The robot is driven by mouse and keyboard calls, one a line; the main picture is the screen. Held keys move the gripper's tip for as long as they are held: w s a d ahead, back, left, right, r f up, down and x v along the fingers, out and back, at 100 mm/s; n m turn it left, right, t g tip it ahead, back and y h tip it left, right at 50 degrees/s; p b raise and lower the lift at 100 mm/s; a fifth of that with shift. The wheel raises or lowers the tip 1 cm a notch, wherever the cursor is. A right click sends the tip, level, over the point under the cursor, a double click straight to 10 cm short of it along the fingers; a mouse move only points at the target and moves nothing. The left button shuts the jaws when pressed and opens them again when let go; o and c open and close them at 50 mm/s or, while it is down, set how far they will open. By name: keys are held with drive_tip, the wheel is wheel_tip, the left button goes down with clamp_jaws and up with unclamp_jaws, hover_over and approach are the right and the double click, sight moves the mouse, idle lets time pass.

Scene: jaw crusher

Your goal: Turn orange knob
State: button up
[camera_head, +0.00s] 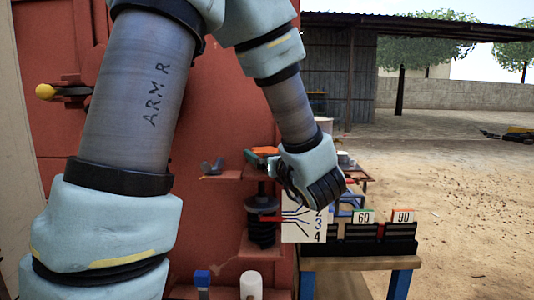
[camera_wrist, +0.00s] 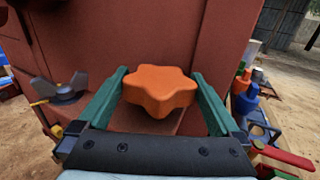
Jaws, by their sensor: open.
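The orange knob (camera_wrist: 160,88) is a star-shaped, lobed piece in the middle of the wrist view. It sits above a red ledge against the red machine wall. My gripper (camera_wrist: 160,92) is open, with one green finger on each side of the knob. Small gaps seem to show between the fingers and the knob. In the head view, a bit of the orange knob (camera_head: 264,150) shows beside the green fingers of my gripper (camera_head: 260,156). My wrist hides most of the rest there.
A grey wing nut (camera_wrist: 66,88) stands left of the knob. A numbered white plate (camera_head: 304,222) and a red pointer by a dark spring (camera_head: 261,222) are below. A bench with a black rack (camera_head: 372,240) marked 60 and 90 is at right. Open sandy ground lies beyond.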

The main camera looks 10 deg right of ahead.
drive_tip(key=c, duration=1.1)
drive_tip(key=shift+n+y, duration=0.4)
drive_tip(key=shift+y, duration=0.2)
drive_tip(key=n+g+y+b, duration=0.1)
drive_tip(key=n+y, duration=0.1)
drive_tip(key=y, duration=0.1)
drive_tip(key=shift+d+g, duration=0.15)
drive_tip(key=shift+g, duration=0.15)
drive_tip(key=n+g+y, duration=0.1)
drive_tip(key=y, duration=0.1)
drive_tip(key=n+g+y+p, duration=0.1)
drive_tip(key=n+g+y, duration=0.1)
drive_tip(key=shift+w+r+n+y+p, duration=0.1)
drive_tip(key=shift+r+n+y+p, duration=0.05)
drive_tip(key=shift+n+y+p, duration=0.15)
drive_tip(key=n+g+y+p, duration=0.2)
drive_tip(key=g, duration=0.1)
drive_tip(key=n+g+y+p, duration=0.1)
drive_tip(key=n+g+p, duration=0.1)
drive_tip(key=g, duration=0.1)
drive_tip(key=shift+r+n+y+p, duration=0.15)
drive_tip(key=shift+n+y+p, duration=0.15)
drive_tip(key=shift+y+p, duration=0.1)
drive_tip(key=n+g+p, duration=0.2)
drive_tip(key=g, duration=0.1)
drive_tip(key=n+g+y+p, duration=0.1)
drive_tip(key=g, duration=0.2)
drive_tip(key=shift+w+f+n+p, duration=0.1)
drive_tip(key=shift+f+n+p, duration=0.1)
drive_tip(key=shift+n+p, duration=0.2)
